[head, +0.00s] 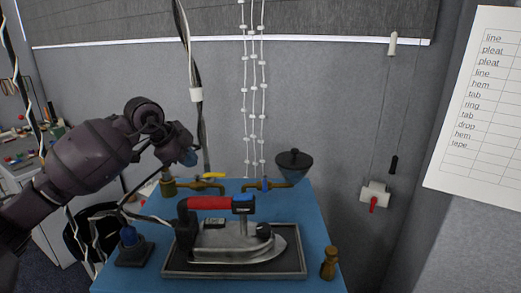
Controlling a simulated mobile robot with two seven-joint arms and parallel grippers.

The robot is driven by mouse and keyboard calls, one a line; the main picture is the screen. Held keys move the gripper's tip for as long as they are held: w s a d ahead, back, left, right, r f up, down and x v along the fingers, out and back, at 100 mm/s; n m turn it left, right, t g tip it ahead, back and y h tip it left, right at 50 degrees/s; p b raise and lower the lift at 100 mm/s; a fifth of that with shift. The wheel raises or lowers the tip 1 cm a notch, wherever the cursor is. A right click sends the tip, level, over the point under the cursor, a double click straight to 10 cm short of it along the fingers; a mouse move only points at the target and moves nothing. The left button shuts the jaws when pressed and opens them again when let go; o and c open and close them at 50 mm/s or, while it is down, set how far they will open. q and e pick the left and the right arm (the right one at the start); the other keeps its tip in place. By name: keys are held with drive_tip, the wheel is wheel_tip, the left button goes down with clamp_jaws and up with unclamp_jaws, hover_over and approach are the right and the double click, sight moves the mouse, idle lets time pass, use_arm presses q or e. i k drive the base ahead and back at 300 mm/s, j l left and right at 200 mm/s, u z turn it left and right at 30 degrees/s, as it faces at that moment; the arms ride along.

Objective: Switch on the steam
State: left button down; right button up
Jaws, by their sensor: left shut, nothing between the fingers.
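A steam iron (238,243) with a red handle (209,203) stands on a dark-rimmed tray (292,275) on the blue table (318,238). A blue piece (243,204) sits at the right end of the handle, and a dark knob (264,230) is near the nose. Behind the iron are two brass taps, one with a yellow lever (213,176) and one with a blue handle (264,184). My left gripper (188,158) is shut and empty, above and left of the yellow lever, apart from the iron. Its fingertips are small and partly hidden. My right gripper is out of view.
A black funnel-like cup (294,165) is by the right tap. A blue-topped dark stand (130,248) and a brown wooden peg (329,264) flank the tray. A white wall box with a red switch (373,204) hangs right. White cords (254,90) hang behind.

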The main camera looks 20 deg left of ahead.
sight(249, 196)
drive_tip(key=k+j, duration=0.25)
drive_tip(key=k, duration=0.2)
drive_tip(key=k+j, duration=0.3)
drive_tip(key=k, duration=0.2)
